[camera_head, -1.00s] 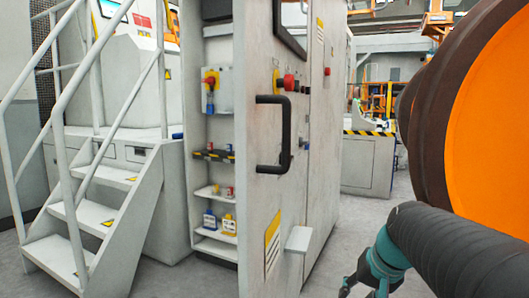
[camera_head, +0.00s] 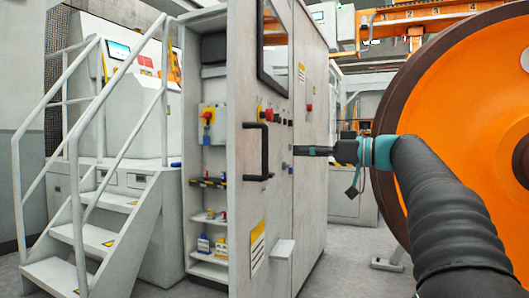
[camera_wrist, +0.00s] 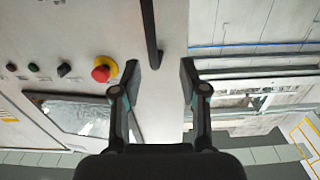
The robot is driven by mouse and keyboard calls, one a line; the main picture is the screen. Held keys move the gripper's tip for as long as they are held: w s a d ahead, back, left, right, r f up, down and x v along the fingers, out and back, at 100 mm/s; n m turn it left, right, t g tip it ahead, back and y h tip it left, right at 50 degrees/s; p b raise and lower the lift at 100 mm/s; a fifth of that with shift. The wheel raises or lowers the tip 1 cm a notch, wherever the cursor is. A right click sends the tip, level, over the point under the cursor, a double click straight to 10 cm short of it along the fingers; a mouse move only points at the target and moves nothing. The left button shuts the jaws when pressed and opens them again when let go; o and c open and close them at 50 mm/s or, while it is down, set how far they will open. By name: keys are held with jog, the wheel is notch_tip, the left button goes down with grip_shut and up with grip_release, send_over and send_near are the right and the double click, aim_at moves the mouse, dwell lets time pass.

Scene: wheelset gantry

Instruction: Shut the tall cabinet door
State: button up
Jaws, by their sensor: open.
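The tall cabinet door (camera_head: 238,215) stands open. Its outer face shows in the head view, with shelves visible in the gap to its left. A black bar handle (camera_head: 265,152) is on the door, and it also shows in the wrist view (camera_wrist: 151,35) just beyond the fingertips. My gripper (camera_head: 302,151) reaches from the right toward the handle at about its height in the head view. In the wrist view my gripper (camera_wrist: 158,68) is open, its two fingers apart with nothing between them. I cannot tell the exact gap to the handle.
A red button (camera_wrist: 104,68) sits on the panel beside the handle in the wrist view. A small ledge (camera_head: 283,249) juts from the cabinet low down. White stairs (camera_head: 85,235) stand at left. A large orange wheel (camera_head: 455,110) fills the right side.

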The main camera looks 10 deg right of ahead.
aim_at(267, 149)
jog(key=shift+t, duration=0.3)
jog(key=x, duration=0.8)
jog(key=w+p+x, duration=0.1)
jog(key=x, duration=0.3)
jog(key=shift+d+f, duration=0.25)
jog(key=shift+d, duration=0.1)
jog(key=shift+s, duration=0.1)
grip_shut()
